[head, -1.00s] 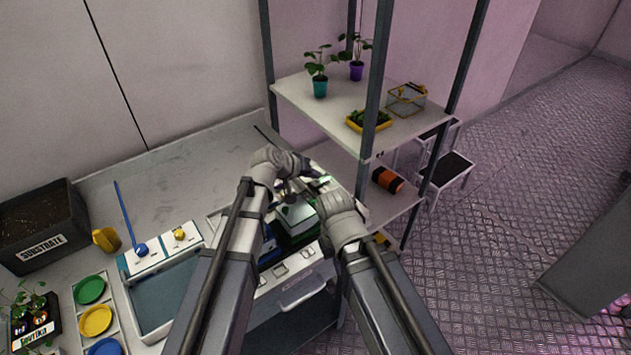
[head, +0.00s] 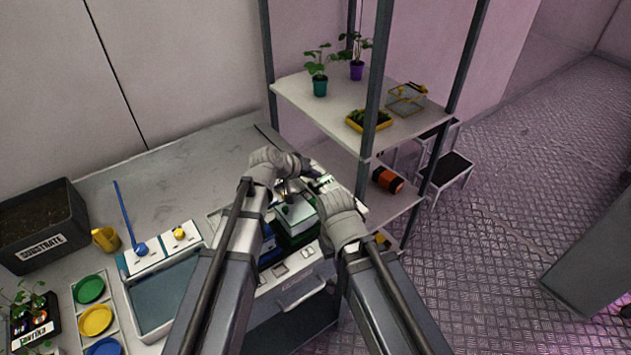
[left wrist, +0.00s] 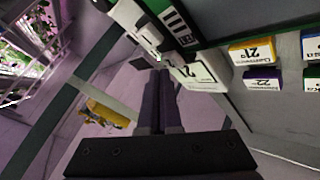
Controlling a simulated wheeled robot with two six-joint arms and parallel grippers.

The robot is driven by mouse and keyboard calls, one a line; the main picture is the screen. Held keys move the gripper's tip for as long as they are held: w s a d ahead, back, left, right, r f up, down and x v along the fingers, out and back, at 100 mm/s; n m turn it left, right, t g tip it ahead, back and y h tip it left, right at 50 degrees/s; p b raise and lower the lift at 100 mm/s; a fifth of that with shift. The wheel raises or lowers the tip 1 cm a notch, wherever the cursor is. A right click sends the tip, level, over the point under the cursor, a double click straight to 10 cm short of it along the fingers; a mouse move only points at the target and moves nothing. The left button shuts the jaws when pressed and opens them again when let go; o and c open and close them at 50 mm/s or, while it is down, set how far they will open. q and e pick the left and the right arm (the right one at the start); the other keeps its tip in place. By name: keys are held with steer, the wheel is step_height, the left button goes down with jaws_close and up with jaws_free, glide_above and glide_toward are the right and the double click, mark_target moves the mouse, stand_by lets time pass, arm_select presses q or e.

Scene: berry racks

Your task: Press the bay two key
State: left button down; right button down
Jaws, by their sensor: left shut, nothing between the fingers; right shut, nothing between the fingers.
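In the head view my left gripper (head: 306,168) is over the back of the bench device, beside the shelf post. In the left wrist view its two dark fingers (left wrist: 160,85) are shut together, with nothing between them. No key can be read clearly as bay two.
A green-and-white box (head: 297,216) stands between my arms. The shelf rack (head: 330,115) with potted plants is close on the right. A substrate box (head: 45,228), yellow cup (head: 106,239) and coloured discs (head: 95,319) are on the left. The bench's back is clear.

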mark_target(314, 183)
arm_select(q)
steer(key=shift+f, duration=0.35)
steer(key=shift+f+b, duration=0.15)
steer(key=shift+b, duration=0.25)
stand_by(0.3)
steer(key=shift+r+p, duration=0.65)
step_height(314, 183, up, 6)
steer(key=p, duration=0.6)
stand_by(1.0)
